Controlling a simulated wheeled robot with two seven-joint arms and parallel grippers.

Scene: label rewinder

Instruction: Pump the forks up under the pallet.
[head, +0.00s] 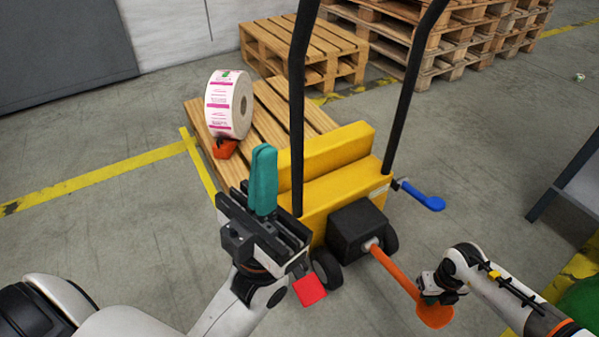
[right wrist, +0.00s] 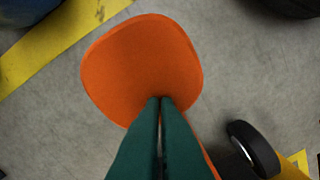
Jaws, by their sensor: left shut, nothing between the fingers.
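A yellow pallet truck (head: 345,190) with black uprights stands in the middle of the head view. Its orange pump pedal (head: 436,316) juts out on a lever from a black box (head: 357,230). My right gripper (head: 428,292) is at the pedal. In the right wrist view its teal fingers (right wrist: 160,98) are together, their tips over the edge of the orange pedal (right wrist: 140,65); whether they press on it I cannot tell. My left gripper (head: 264,148) is shut and empty, pointing up before the truck. The wooden pallet (head: 290,105) lies behind the truck; the forks are hidden.
A label roll (head: 220,105) stands on the pallet above an orange-red piece (head: 225,148). A blue handle (head: 422,196) sticks out at the truck's right. Stacked pallets (head: 400,35) stand behind. Open floor lies left and right of the truck.

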